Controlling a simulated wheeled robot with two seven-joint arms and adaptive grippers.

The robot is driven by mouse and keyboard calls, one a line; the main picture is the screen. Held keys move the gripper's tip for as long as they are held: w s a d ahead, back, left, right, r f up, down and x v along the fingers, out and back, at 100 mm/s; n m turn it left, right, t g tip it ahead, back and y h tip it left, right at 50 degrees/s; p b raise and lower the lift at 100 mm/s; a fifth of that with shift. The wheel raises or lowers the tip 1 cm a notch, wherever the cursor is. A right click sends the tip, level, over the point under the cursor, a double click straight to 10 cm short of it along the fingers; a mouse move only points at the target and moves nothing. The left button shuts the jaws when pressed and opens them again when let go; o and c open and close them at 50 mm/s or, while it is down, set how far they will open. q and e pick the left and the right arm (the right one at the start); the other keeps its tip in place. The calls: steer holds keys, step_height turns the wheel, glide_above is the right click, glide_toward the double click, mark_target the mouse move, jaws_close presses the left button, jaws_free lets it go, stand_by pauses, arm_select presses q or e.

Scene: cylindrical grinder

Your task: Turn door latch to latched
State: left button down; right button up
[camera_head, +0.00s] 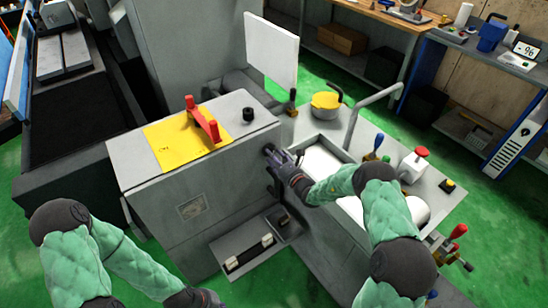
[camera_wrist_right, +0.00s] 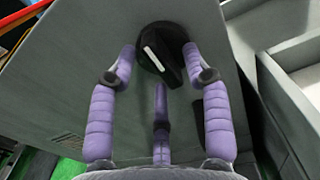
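The door latch is a round black knob (camera_wrist_right: 160,42) with a raised grip and a white line, on a grey machine panel. The white line tilts, running from upper left to lower right. My right gripper (camera_wrist_right: 158,55) has purple fingers spread on both sides of the knob, with a third finger below it. I see no clear grip on the knob. In the head view the right gripper (camera_head: 278,156) is at the grey cabinet's right edge and hides most of the latch. My left gripper (camera_head: 195,298) is at the bottom edge, partly cut off.
A yellow sheet (camera_head: 180,145) and a red handle (camera_head: 202,120) are on top of the cabinet (camera_head: 165,205). A low tray (camera_head: 248,255) sticks out below. A panel with several knobs and levers (camera_head: 415,165) lies to the right. A white screen (camera_head: 271,50) stands behind.

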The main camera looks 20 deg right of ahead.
steer(key=v, duration=1.2)
stand_by(0.4)
